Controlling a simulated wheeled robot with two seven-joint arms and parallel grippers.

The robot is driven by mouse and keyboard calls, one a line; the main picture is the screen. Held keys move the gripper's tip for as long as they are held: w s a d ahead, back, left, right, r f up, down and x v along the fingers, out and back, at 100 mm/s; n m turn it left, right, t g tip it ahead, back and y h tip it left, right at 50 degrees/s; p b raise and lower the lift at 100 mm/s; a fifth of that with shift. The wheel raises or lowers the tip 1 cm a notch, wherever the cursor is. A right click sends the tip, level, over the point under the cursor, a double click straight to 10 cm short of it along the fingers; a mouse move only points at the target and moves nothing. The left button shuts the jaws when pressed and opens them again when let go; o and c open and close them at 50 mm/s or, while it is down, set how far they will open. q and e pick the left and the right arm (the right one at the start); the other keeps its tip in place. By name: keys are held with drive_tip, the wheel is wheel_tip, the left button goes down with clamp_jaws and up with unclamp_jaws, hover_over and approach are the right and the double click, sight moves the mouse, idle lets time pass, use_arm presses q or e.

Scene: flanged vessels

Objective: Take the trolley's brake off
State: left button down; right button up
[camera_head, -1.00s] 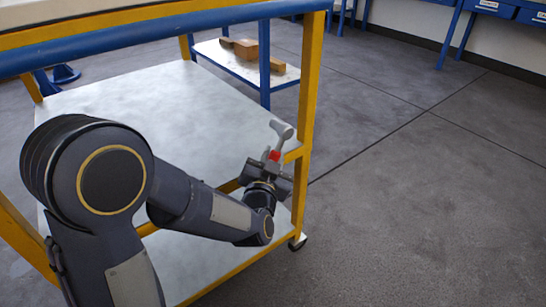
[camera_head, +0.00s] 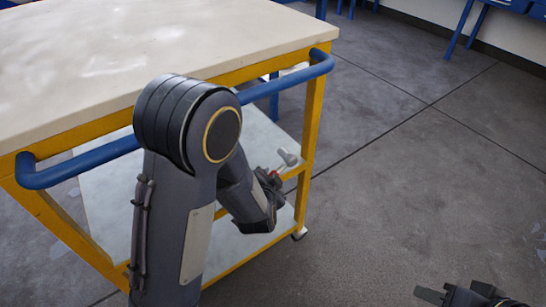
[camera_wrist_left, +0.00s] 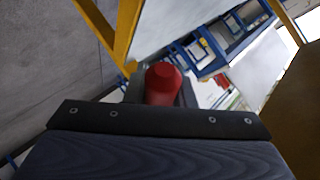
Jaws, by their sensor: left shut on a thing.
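The trolley (camera_head: 309,120) has a yellow frame, a pale top and a blue push handle (camera_head: 290,84). By its right corner post, a brake lever shows a grey end (camera_head: 288,157) and a small red part. In the left wrist view the red grip (camera_wrist_left: 164,82) stands between the jaws. My left gripper (camera_head: 270,176) is shut on this red grip, below the handle and at the lower-shelf level. My forearm and the gripper hide part of the lever. My right gripper (camera_head: 462,295) is at the bottom right edge, partly cut off, away from the trolley; its opening is unclear.
A caster (camera_head: 299,233) stands under the trolley's right corner. The trolley's top (camera_head: 150,60) and the visible lower shelf (camera_head: 110,200) are bare. Grey floor (camera_head: 400,190) is free on the right. Blue-framed benches (camera_head: 465,25) stand at the back.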

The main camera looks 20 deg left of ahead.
use_arm(q)
drive_tip(key=shift+s+a+r+m+g+y+p, duration=0.15)
drive_tip(key=shift+r+m+g+y+p, duration=0.3)
drive_tip(key=shift+p, duration=1.6)
drive_tip(key=shift+s+a+r+m+g+y+p, duration=0.15)
drive_tip(key=shift+r+g+p, duration=0.5)
drive_tip(key=shift+p, duration=1.4)
drive_tip(key=shift+s+a+r+m+g+y+p, duration=0.15)
drive_tip(key=shift+r+m+g+y+p, duration=0.35)
drive_tip(key=shift+p, duration=1.55)
drive_tip(key=shift+f, duration=0.1)
drive_tip(key=c, duration=1.2)
unclamp_jaws()
drive_tip(key=shift+d, duration=0.1)
drive_tip(key=p+v, duration=0.1)
drive_tip(key=v, duration=0.6)
drive_tip(key=shift+s+r, duration=0.25)
drive_tip(key=shift+r, duration=0.15)
drive_tip(key=shift+d+h, duration=0.1)
drive_tip(key=shift+h, duration=0.2)
